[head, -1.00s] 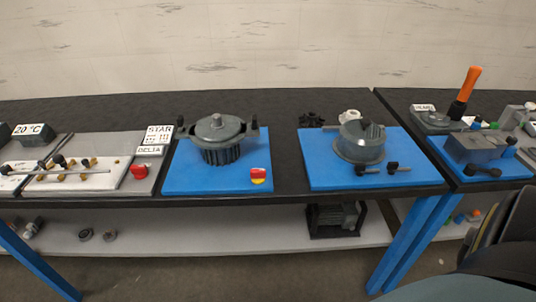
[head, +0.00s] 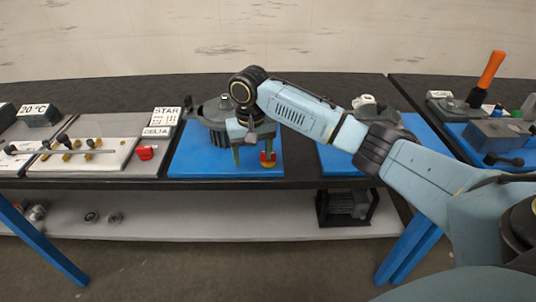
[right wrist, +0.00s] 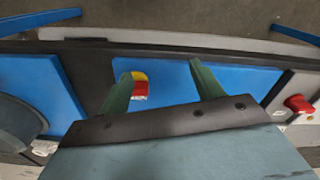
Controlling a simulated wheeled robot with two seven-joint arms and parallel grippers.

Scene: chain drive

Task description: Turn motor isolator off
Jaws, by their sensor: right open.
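The motor isolator (head: 268,162) is a small red and yellow switch at the front right corner of a blue board. It also shows in the right wrist view (right wrist: 140,86), between the finger lines and close to the left finger. My right gripper (head: 253,155) is open and empty, pointing down over the front of this board. In the right wrist view my right gripper (right wrist: 161,78) has its green fingers spread wide. I cannot tell whether a finger touches the switch. My left gripper is out of view.
A grey ribbed motor housing (head: 214,115) stands on the board behind my gripper. Another red switch (head: 147,152) sits to the left, by the STAR and DELTA signs (head: 163,120). A second blue board (head: 425,135) lies to the right, partly behind my arm. The table's dark front edge is close.

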